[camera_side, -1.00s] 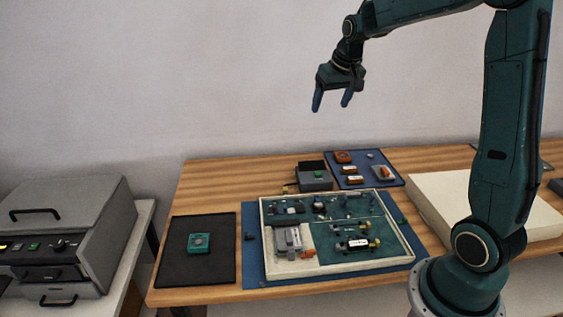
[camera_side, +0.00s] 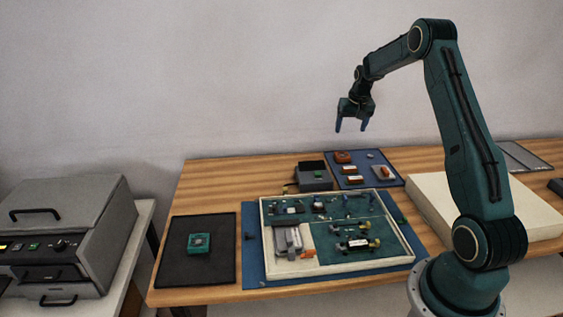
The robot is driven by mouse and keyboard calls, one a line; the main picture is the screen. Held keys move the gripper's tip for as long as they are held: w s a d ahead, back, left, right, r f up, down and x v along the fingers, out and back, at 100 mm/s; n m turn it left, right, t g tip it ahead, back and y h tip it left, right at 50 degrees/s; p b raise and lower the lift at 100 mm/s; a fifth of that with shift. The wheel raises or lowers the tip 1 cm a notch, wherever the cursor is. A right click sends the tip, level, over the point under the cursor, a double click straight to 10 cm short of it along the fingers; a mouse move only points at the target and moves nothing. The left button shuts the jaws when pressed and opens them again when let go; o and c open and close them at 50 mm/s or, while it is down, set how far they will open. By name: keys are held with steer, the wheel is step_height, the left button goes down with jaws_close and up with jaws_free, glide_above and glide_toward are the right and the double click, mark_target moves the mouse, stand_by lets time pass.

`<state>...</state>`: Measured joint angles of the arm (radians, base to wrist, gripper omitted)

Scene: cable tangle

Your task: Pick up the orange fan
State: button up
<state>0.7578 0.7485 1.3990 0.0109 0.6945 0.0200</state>
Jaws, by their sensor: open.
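The orange fan (camera_side: 343,157) is a small orange block at the back left corner of a dark blue mat (camera_side: 362,181), near the back of the wooden table. My gripper (camera_side: 351,129) is open and empty, its two blue fingers pointing down. In the picture it hangs just above the orange fan, with a clear gap of air between them. Nothing hides the fan.
Other small orange and white parts (camera_side: 381,171) lie on the same mat. A dark grey box (camera_side: 314,178) stands left of it. In front is a white-rimmed tray (camera_side: 264,236) of boards and parts. A teal fan (camera_side: 198,242) lies on a black mat (camera_side: 168,258).

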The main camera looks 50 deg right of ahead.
glide_above(343, 155)
steer(key=s+a, duration=0.1)
steer(key=shift+s+a+f, duration=0.1)
steer(key=shift+f, duration=4)
steer(key=shift+x, duration=2.6)
steer(key=c, duration=1.1)
